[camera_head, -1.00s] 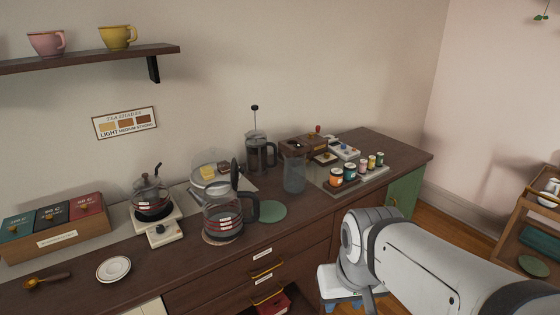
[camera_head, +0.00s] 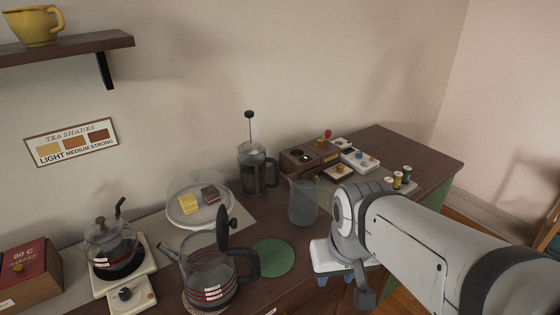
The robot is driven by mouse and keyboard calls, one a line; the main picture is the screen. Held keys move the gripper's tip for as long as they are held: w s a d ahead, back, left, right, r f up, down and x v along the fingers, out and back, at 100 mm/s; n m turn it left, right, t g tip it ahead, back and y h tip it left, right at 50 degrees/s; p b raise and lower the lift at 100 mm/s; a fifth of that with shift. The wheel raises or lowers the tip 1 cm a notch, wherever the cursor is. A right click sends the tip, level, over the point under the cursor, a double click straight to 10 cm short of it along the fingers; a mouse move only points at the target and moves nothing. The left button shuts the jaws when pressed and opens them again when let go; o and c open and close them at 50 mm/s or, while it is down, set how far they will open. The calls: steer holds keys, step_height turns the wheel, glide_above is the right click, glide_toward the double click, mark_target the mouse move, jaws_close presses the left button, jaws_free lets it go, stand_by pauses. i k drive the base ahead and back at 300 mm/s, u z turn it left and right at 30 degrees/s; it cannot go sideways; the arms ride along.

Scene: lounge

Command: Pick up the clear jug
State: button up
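The clear jug (camera_head: 303,203) stands upright on the dark wooden counter, right of the green round mat (camera_head: 273,258) and in front of the french press (camera_head: 257,172). It looks empty. My gripper (camera_head: 338,279) shows below the jug in the picture, at the counter's front side, apart from it. My arm's wrist partly covers the gripper, and its fingertips are not clear enough to show whether they are open.
A glass kettle (camera_head: 208,270) with its lid raised stands left of the mat. A domed plate (camera_head: 200,202) and a small teapot on a burner (camera_head: 115,247) are further left. Wooden boxes (camera_head: 309,158) and small jars (camera_head: 398,180) sit right of the jug.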

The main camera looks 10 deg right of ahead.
mark_target(303, 202)
steer(key=u, duration=1)
steer(key=k, duration=1.1)
steer(key=z, duration=1.15)
steer(key=i, duration=1)
